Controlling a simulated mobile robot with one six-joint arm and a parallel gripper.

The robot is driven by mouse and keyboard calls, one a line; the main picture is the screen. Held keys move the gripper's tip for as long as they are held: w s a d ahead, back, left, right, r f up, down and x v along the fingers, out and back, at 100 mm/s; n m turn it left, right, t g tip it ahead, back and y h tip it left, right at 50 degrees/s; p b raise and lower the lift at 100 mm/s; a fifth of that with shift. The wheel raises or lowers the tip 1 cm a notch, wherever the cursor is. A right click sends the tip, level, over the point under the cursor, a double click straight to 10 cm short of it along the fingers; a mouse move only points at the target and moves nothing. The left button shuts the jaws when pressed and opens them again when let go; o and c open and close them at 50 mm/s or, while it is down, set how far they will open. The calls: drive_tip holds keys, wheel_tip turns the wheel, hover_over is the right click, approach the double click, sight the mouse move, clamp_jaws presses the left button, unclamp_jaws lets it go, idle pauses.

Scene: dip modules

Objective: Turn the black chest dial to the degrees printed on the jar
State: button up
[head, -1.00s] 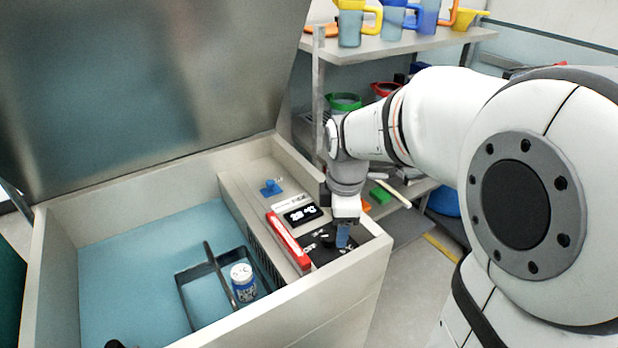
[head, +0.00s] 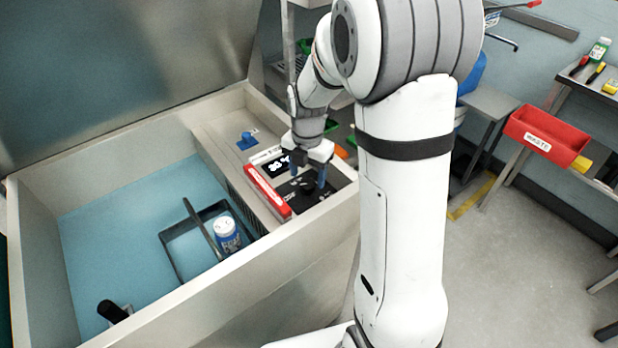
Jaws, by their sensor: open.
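The open chest (head: 37,235) has a black panel (head: 318,196) at its right end, with pale markings too small to read. The black dial (head: 303,187) is on this panel, partly hidden by my gripper. My gripper (head: 311,171) is open and points down over the panel, its blue-padded fingers close to the dial. I cannot tell whether they touch it. The small display (head: 277,166) beside the panel seems to read about 30. The jar (head: 227,236), blue with a white lid, stands in a black carrier inside the chest; its print is unreadable here.
The chest's metal lid (head: 120,70) stands open behind. A blue knob (head: 246,140) and a red-framed strip (head: 268,190) are near the display. The black carrier (head: 168,252) and a black cylinder (head: 112,311) are in the chest. A red bin (head: 545,137) is at right.

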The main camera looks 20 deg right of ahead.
drive_tip(key=shift+f, duration=1.2)
drive_tip(key=c, duration=0.9)
drive_tip(key=shift+d, duration=0.15)
drive_tip(key=shift+c, duration=0.4)
